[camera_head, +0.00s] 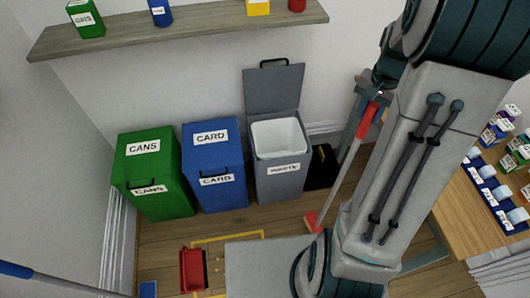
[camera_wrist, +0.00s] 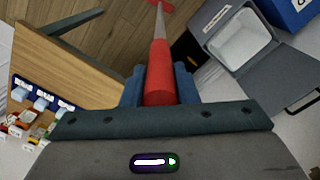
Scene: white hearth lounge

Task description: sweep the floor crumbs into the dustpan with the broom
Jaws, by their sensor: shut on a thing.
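The broom has a red grip (camera_wrist: 159,75) and a long grey handle, which slants down to its red head (camera_head: 313,221) near the floor. I cannot tell whether the head touches the floor. The red dustpan (camera_head: 192,268) lies on the floor at lower left, apart from the broom head. A few tiny pale specks, perhaps crumbs (camera_head: 219,262), show right of the dustpan. My arm and base hide the floor at lower right.
A green cans bin (camera_head: 150,175), a blue card bin (camera_head: 214,165) and a grey waste bin (camera_head: 278,185) with its lid up line the wall. A yellow outline (camera_head: 228,237) marks the floor. A wooden table (camera_head: 462,218) with small containers stands right.

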